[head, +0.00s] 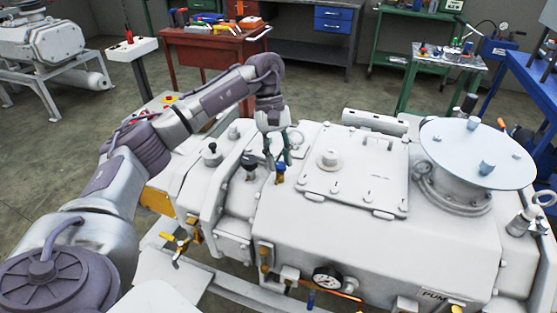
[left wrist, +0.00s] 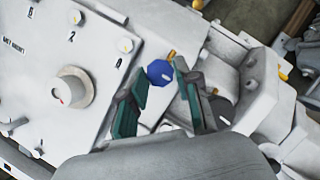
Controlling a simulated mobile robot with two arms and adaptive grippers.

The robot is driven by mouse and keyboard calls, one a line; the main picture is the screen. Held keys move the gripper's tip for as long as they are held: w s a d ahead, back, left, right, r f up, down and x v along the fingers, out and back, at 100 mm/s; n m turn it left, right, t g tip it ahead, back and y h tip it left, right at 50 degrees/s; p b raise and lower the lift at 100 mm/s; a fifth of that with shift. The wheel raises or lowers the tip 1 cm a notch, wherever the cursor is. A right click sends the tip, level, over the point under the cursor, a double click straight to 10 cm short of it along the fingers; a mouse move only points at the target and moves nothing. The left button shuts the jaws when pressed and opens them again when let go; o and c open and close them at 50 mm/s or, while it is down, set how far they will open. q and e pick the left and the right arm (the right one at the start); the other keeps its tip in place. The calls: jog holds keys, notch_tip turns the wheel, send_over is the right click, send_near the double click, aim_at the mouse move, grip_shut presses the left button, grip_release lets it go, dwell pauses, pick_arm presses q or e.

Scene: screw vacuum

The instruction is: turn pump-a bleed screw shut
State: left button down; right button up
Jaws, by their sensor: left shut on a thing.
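A small blue screw head (left wrist: 160,72) with a brass-coloured piece beside it shows between my left gripper's teal fingertips in the left wrist view. In the head view the blue screw (head: 280,168) stands on the white pump (head: 330,235), left of a bolted cover plate. My left gripper (head: 276,158) points down from above and is shut on this screw. Its fingers hide part of the screw in the head view. I cannot read how far the screw is turned. My right gripper is not in view.
The bolted plate (head: 355,180) has a round knob on it. A dark-topped fitting (head: 249,165) stands close left of the gripper. A large pale disc (head: 478,152) covers the right-hand port. A gauge (head: 327,278) sits at the front. A red tool bench (head: 205,48) stands behind.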

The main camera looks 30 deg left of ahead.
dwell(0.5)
pick_arm(q)
jog(key=c, duration=0.8)
grip_release()
jog(key=shift+r, duration=0.1)
jog(key=v, duration=1.1)
jog(key=shift+w+a+r, duration=0.1)
jog(key=shift+w+r, duration=0.05)
jog(key=shift+r, duration=0.25)
